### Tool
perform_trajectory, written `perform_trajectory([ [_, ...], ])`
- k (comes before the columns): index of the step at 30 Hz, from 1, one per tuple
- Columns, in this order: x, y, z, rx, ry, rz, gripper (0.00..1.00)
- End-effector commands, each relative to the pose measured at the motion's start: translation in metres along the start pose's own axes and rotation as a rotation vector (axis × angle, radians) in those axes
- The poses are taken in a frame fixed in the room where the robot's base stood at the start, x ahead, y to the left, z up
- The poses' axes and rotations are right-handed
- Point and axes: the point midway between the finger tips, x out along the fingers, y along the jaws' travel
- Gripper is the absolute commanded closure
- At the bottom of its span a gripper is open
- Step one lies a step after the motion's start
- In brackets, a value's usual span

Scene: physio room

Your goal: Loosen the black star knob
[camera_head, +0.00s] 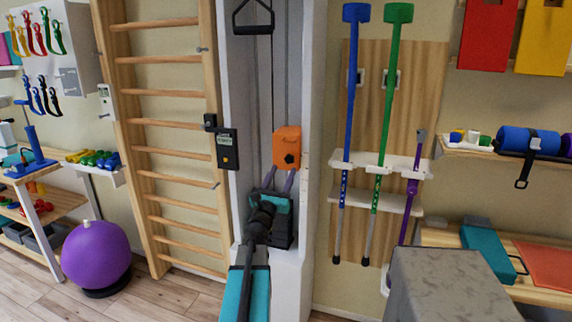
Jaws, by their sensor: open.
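The black star knob (289,159) sits on the front of an orange block (287,140) on the white wall column in the middle of the view. It looks small and dark, and its lobes are hard to make out. My gripper (279,178) is just below the orange block, its two grey-purple fingers pointing up. The fingers are apart with nothing seen between them. The gripper appears below the knob and apart from it, though the depth gap is hard to judge. My dark arm covers the lower part of the column.
A black box (227,149) is left of the orange block, near the wooden wall bars (168,125). A blue crutch (349,120) and a green crutch (386,120) hang at right. A grey block (448,285) stands at lower right. A purple ball (96,254) lies left.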

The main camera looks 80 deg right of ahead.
Motion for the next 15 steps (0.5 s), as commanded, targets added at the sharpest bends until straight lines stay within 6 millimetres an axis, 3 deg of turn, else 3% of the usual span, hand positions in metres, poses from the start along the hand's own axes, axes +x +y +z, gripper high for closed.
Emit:
perform_trajectory([
  [15,0.048,0.001,0.0,0.001,0.0,0.0,0.53],
])
